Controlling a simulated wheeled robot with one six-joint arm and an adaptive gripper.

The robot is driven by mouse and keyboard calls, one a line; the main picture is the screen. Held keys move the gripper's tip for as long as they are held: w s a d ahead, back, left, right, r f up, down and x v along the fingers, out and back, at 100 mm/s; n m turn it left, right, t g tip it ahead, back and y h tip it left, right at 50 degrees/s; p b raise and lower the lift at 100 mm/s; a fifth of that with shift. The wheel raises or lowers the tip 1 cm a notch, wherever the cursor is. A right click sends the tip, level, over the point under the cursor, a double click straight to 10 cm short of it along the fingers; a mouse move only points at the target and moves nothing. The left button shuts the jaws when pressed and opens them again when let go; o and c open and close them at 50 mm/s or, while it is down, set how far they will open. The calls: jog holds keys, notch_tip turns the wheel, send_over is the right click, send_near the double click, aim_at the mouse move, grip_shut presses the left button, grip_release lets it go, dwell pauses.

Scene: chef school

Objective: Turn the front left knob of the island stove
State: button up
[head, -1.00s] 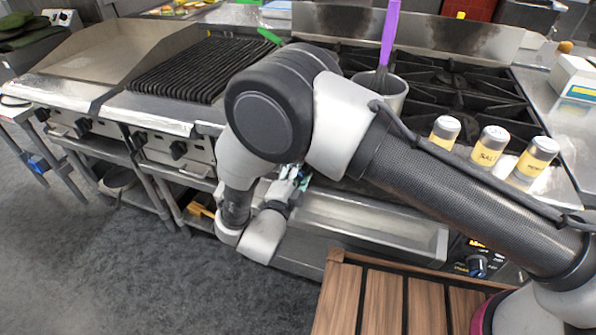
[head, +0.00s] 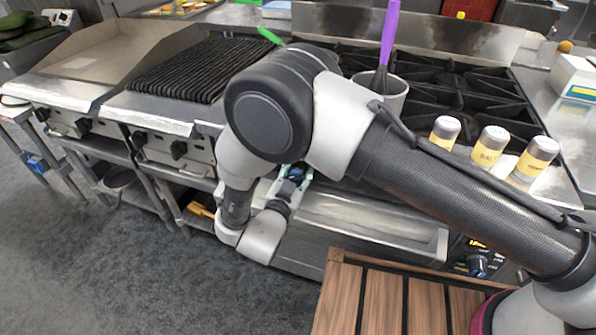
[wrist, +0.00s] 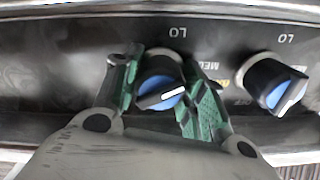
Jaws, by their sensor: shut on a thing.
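A black stove knob with a blue face and a white pointer line (wrist: 160,85) sits on the dark control panel in the wrist view. My gripper (wrist: 158,98) has its two green-padded fingers on either side of this knob and is shut on it. The knob's pointer lies near-horizontal, tilted slightly up to the right. In the head view my gripper (head: 292,176) is at the front edge of the stove (head: 445,80), partly hidden by my arm. A blue patch of the knob shows between the fingers there.
A second blue-faced knob (wrist: 272,84) is close on the right in the wrist view. A metal pot (head: 396,92) with a purple-handled whisk (head: 390,30) and several shakers (head: 490,148) stand on the stove. A slatted wooden surface (head: 385,300) is in front.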

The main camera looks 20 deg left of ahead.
jog(key=n, duration=0.4)
jog(key=shift+f, duration=0.1)
jog(key=shift+n, duration=2.1)
jog(key=o, duration=1)
jog(key=shift+s, duration=0.1)
jog(key=s, duration=1.1)
jog(key=shift+s+a, duration=0.4)
jog(key=shift+a, duration=0.05)
